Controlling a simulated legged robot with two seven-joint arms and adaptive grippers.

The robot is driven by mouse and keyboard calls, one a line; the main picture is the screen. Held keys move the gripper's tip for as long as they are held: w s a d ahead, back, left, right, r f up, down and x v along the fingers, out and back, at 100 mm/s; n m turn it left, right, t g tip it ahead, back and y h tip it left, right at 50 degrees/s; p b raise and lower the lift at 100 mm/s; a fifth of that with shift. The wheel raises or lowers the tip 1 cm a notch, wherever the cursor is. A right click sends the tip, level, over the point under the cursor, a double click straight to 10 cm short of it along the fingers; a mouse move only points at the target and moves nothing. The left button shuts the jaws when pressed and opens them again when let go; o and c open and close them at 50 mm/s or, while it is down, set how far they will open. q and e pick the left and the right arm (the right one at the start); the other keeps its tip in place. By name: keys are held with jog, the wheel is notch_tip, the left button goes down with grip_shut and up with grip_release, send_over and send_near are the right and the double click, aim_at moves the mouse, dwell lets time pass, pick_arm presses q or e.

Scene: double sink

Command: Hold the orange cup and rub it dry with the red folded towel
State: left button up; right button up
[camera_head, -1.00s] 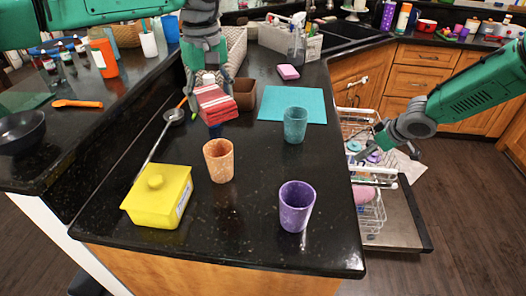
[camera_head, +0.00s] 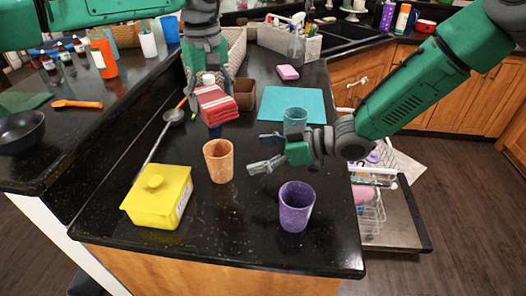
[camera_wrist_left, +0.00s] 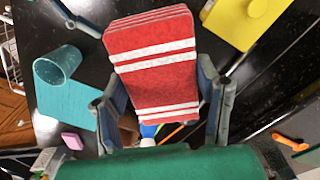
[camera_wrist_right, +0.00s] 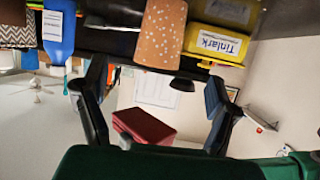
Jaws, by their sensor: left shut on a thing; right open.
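The orange cup (camera_head: 219,161) stands upright on the black counter in the head view; it also shows in the right wrist view (camera_wrist_right: 161,35), ahead of the open fingers. My right gripper (camera_head: 258,152) is open and empty, just right of the cup and apart from it. The red folded towel (camera_head: 215,107) with white stripes is held in my left gripper (camera_head: 208,84), above the counter behind the cup. The left wrist view shows the towel (camera_wrist_left: 152,60) between the two fingers (camera_wrist_left: 160,108). The towel also shows in the right wrist view (camera_wrist_right: 143,127).
A purple cup (camera_head: 296,206) stands in front of my right gripper. A teal cup (camera_head: 295,118) stands just behind it, near a teal mat (camera_head: 270,104). A yellow lidded box (camera_head: 158,199) is left of the orange cup. An open dishwasher rack (camera_head: 372,205) is at right.

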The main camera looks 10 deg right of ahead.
aim_at(220, 160)
jog(key=x, duration=1.1)
jog(key=shift+w+a+f, duration=0.1)
jog(key=shift+a+f, duration=0.05)
jog(key=shift+a, duration=0.1)
jog(key=shift+d, duration=0.25)
jog(key=shift+c, duration=0.4)
jog(key=shift+a, duration=0.25)
jog(key=c, duration=1.3)
jog(key=shift+d, duration=0.1)
